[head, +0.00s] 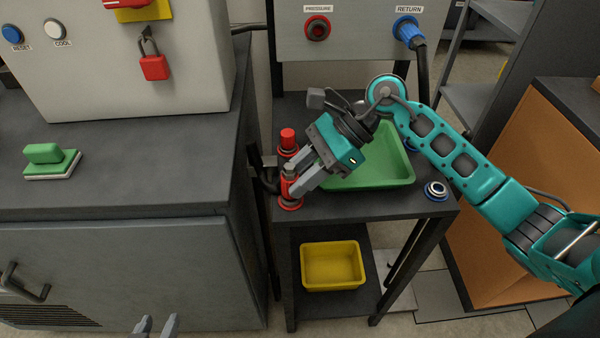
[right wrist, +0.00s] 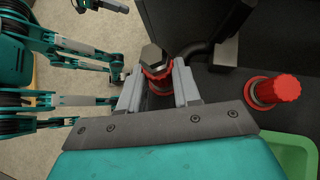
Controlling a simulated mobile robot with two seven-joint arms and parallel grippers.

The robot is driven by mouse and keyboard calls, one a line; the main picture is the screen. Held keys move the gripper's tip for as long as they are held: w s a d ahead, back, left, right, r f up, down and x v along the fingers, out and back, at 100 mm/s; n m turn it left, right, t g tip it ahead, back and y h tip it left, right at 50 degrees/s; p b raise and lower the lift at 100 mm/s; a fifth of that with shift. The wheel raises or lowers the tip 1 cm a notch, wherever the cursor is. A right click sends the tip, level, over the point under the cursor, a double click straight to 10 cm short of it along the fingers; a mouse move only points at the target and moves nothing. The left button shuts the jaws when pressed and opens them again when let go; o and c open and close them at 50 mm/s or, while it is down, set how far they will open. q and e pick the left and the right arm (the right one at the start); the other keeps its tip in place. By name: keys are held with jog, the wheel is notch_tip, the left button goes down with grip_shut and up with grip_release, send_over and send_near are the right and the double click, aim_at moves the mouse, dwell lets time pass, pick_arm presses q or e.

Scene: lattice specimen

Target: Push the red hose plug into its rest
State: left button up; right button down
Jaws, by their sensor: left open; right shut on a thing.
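The red hose plug (head: 286,187), with a grey metal end (right wrist: 152,57), is between the fingers of my right gripper (head: 297,184) at the left edge of the small dark table. It looks about upright, directly over its red ring-shaped rest (head: 291,205). I cannot tell how deep it sits, since the fingers hide part of it. The right wrist view shows my right gripper (right wrist: 158,92) shut on the red plug (right wrist: 158,82). My left gripper (head: 156,326) is open and empty at the bottom of the head view, low in front of the grey cabinet.
A red cap (head: 288,138) stands behind the plug; it also shows in the right wrist view (right wrist: 284,89). A black hose (head: 262,180) is beside the plug. A green tray (head: 400,165) and a blue-ringed rest (head: 436,190) are to the right. A yellow bin (head: 332,287) sits below.

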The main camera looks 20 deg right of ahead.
jog(key=shift+f+b, duration=0.35)
jog(key=shift+f, duration=0.05)
dwell(0.4)
jog(key=shift+c, duration=1.1)
grip_release()
jog(key=shift+p+v, duration=0.3)
jog(key=shift+v, duration=2.3)
